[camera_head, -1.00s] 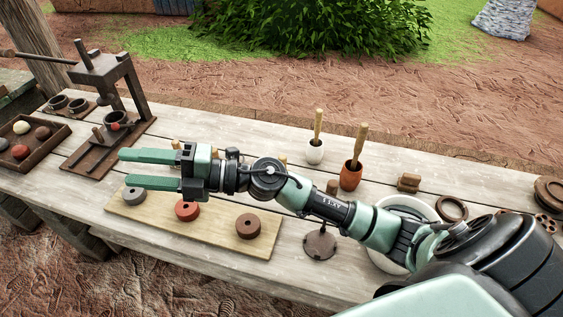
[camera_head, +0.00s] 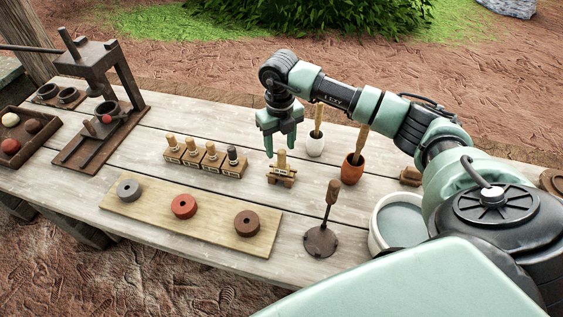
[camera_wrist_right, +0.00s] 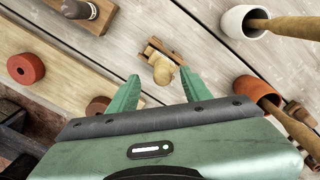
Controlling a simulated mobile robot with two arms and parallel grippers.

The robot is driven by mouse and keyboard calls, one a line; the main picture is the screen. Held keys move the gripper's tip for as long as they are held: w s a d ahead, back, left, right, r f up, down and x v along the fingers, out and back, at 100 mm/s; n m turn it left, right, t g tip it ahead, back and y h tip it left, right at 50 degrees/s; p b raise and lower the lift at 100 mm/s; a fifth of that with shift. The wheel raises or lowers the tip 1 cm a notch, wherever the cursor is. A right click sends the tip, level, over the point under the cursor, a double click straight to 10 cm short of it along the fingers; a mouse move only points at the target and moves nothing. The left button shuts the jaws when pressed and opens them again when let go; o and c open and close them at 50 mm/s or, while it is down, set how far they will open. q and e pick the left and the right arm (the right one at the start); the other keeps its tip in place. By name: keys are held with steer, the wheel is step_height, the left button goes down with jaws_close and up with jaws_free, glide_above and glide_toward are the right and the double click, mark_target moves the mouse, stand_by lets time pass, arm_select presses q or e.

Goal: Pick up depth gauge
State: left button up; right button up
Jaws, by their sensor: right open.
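The likely depth gauge (camera_head: 283,175) is a small wooden piece with a crossbar and an upright peg, standing on the table right of the stamp block. It also shows in the right wrist view (camera_wrist_right: 162,62), between and just beyond my fingertips. My right gripper (camera_head: 280,147) points down above it, with its green fingers open and empty. In the right wrist view my right gripper (camera_wrist_right: 160,77) has its two fingers spread either side of the peg's line. I cannot tell whether they touch it. My left gripper is out of view.
A white cup (camera_head: 315,146) and an orange cup (camera_head: 351,174), both holding wooden pestles, stand close on the right. A block with several handled stamps (camera_head: 206,160) is on the left. A board (camera_head: 152,212) with three clay discs lies in front. A white bowl (camera_head: 380,232) sits at right.

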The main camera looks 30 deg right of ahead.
mark_target(281, 151)
steer(key=f, duration=0.1)
steer(key=f+p, duration=0.1)
steer(key=f, duration=0.1)
steer(key=shift+s+d+f, duration=0.15)
steer(key=shift+d+f, duration=0.05)
steer(key=shift+f, duration=0.4)
jaws_close()
steer(key=shift+r, duration=0.1)
steer(key=shift+r, duration=0.55)
step_height(281, 151, up, 19)
steer(key=b, duration=0.3)
steer(key=shift+b, duration=0.35)
